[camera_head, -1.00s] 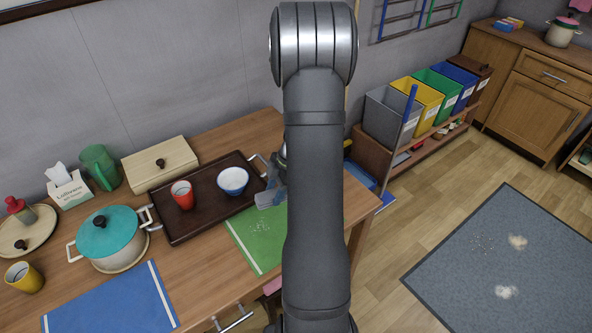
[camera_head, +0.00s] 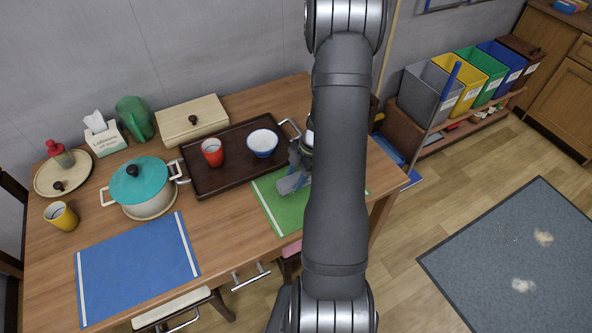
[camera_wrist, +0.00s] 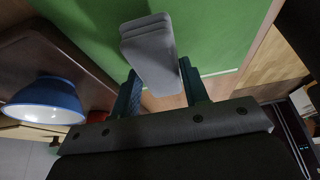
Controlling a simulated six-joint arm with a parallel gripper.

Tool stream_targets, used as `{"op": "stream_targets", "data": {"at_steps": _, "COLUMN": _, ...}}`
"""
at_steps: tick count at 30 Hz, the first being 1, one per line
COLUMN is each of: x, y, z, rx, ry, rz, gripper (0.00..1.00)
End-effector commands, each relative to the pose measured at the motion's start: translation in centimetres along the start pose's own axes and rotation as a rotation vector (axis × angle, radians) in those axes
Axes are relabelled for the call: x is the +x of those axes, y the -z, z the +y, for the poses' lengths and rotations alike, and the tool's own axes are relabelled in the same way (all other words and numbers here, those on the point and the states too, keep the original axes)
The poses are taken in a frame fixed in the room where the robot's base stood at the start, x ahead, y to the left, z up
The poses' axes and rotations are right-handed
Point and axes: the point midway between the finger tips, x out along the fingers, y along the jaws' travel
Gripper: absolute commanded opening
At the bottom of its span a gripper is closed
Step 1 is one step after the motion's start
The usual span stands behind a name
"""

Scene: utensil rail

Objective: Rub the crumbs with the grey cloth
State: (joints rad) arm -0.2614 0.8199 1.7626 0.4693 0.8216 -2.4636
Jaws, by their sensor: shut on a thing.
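My gripper (camera_wrist: 162,92) is shut on the grey cloth (camera_wrist: 150,48), a folded pad that sticks out beyond the fingers. In the head view the cloth (camera_head: 291,184) is over the back part of the green mat (camera_head: 283,215), to the front right of the tray. I cannot tell whether it touches the mat. My arm hides the right part of the mat and most of the gripper. I cannot clearly make out crumbs on the mat. Pale patches (camera_head: 522,286) and faint specks lie on the grey rug (camera_head: 470,262) on the floor.
The dark tray (camera_head: 205,180) holds a red cup (camera_head: 212,152) and a blue-and-white bowl (camera_head: 262,142), close left of the cloth. A teal-lidded pot (camera_head: 140,182) and blue mat (camera_head: 135,268) are farther left. Coloured bins (camera_head: 465,80) stand right of the table.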

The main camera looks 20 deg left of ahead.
Motion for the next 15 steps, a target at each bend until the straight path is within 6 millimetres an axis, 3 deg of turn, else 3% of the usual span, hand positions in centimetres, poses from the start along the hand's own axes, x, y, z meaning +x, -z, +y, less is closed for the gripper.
{"op": "stream_targets", "data": {"at_steps": 5, "x": 2.1, "y": -0.8, "z": -0.1, "rx": 0.003, "ry": 0.002, "rz": 0.002, "gripper": 0.23}}
{"op": "stream_targets", "data": {"at_steps": 8, "x": 2.2, "y": 0.2, "z": 0.1, "rx": -0.001, "ry": -0.001, "rz": -0.001, "gripper": 0.17}}
{"op": "stream_targets", "data": {"at_steps": 15, "x": 3.5, "y": 2.0, "z": 0.0, "rx": 0.0, "ry": 0.001, "rz": 0.0, "gripper": 0.16}}
